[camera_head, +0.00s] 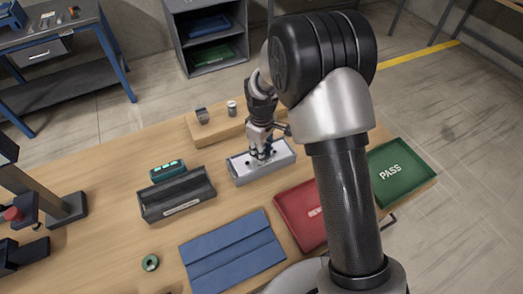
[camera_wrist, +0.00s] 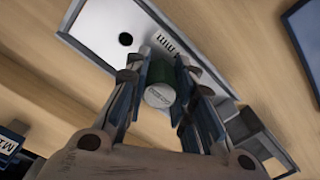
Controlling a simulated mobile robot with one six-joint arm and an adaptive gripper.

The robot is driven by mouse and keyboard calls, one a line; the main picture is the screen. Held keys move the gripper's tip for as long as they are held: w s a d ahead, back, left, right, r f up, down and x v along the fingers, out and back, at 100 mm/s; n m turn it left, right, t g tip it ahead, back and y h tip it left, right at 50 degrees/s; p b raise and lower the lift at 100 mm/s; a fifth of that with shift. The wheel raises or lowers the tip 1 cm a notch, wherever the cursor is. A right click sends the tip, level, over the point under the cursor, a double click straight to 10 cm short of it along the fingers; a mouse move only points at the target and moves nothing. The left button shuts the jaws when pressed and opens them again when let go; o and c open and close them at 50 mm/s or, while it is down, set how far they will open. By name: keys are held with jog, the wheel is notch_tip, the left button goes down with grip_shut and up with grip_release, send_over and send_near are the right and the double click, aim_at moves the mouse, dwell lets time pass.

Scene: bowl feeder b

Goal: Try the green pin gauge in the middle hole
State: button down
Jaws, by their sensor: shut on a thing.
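My gripper (camera_head: 262,152) is over the light grey gauge block (camera_head: 240,172) on the wooden table. In the wrist view my gripper (camera_wrist: 168,100) is shut on a green cylinder with a pale end face (camera_wrist: 159,96), which I take as the green pin gauge. The block's pale top plate (camera_wrist: 95,25) is below it, with one dark round hole (camera_wrist: 125,39) clear to the left and a small printed label beside the gauge. The gauge's lower end and the hole under it are hidden, so I cannot tell whether it is in a hole.
A dark open holder (camera_head: 177,197) and a teal case (camera_head: 167,171) stand left of the block. A blue mat (camera_head: 232,255), red tray (camera_head: 298,212) and green PASS tray (camera_head: 402,172) lie nearer and right. A raised wooden board (camera_head: 215,128) with small metal parts is behind. A green ring (camera_head: 150,263) lies at front left.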

dwell(0.4)
jog(key=shift+r+p, duration=1.75)
jog(key=shift+r, duration=0.75)
